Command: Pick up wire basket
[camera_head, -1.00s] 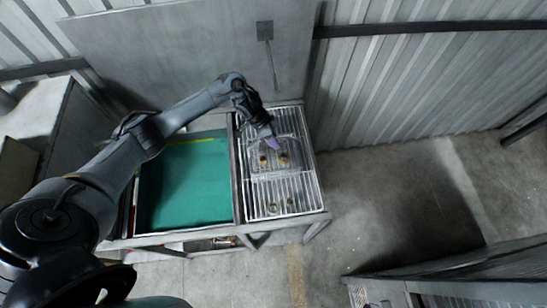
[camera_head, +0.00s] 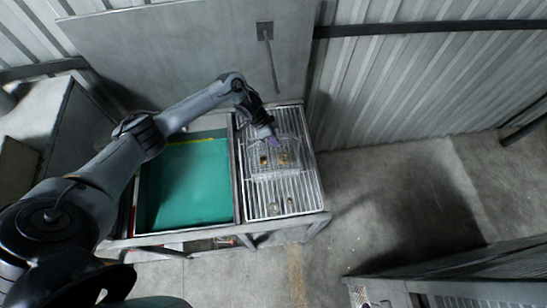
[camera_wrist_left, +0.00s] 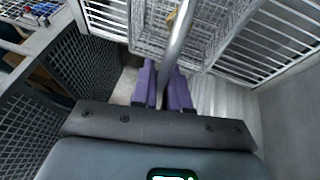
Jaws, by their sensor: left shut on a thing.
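The wire basket (camera_head: 275,174) is a pale mesh basket with a few small brownish parts in it, at the slatted metal rack on the right of the workbench. My left gripper (camera_head: 272,143) comes down at the back of the basket. In the left wrist view its purple fingers (camera_wrist_left: 164,75) are closed on a metal bar of the basket, and the wire mesh (camera_wrist_left: 148,32) shows beyond them. I cannot tell clearly whether the basket is clear of the rack. My right gripper is not in view.
The slatted rack (camera_head: 262,200) carries small round parts (camera_head: 273,208) in front of the basket. A teal-floored tray (camera_head: 187,195) lies left of it. A grey panel (camera_head: 190,50) and corrugated wall (camera_head: 420,80) stand behind. Open floor (camera_head: 400,200) lies to the right.

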